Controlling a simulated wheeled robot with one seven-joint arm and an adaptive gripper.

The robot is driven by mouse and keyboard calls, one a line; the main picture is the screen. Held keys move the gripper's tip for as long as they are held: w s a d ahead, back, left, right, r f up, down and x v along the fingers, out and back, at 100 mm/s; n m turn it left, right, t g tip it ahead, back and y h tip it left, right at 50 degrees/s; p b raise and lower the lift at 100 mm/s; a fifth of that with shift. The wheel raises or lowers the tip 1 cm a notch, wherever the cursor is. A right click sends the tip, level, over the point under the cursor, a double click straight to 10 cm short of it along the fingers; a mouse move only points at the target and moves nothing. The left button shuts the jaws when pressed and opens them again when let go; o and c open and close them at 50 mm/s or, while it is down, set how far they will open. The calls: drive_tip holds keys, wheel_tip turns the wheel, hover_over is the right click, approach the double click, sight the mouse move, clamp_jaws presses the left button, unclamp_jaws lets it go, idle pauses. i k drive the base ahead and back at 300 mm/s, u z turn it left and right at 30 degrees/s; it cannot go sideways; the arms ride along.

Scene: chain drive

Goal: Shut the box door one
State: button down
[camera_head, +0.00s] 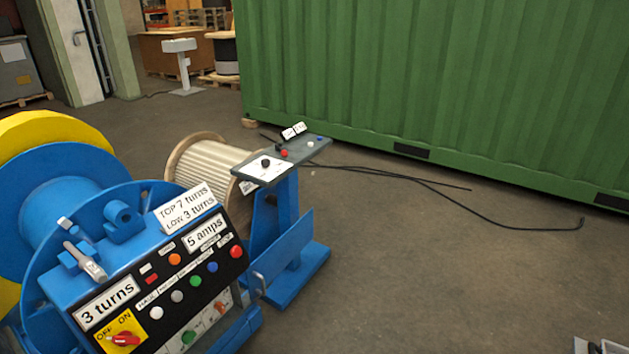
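A blue control box (222,322) with a black button panel stands at the lower left. A flat blue panel (283,243) stands out behind its right side and looks like an open door. I cannot tell for sure whether it is hinged to this box or belongs to the blue stand behind. A small grey handle (259,284) shows at the box's right edge. No label reading "one" is visible. My gripper's fingers are not in view. A small grey and dark part is cut off at the bottom right corner and I cannot tell what it is.
A blue pedestal with a sloped console (302,151) stands behind the box, beside a wooden cable reel (207,160). A large blue and yellow reel (60,190) is at left. Black cable (440,190) lies before the green container (420,75).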

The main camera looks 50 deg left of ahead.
sight(261, 273)
drive_tip(key=u, duration=0.7)
drive_tip(key=i, duration=0.95)
drive_tip(key=u, duration=1.4)
drive_tip(key=i, duration=0.35)
drive_tip(key=u, duration=0.2)
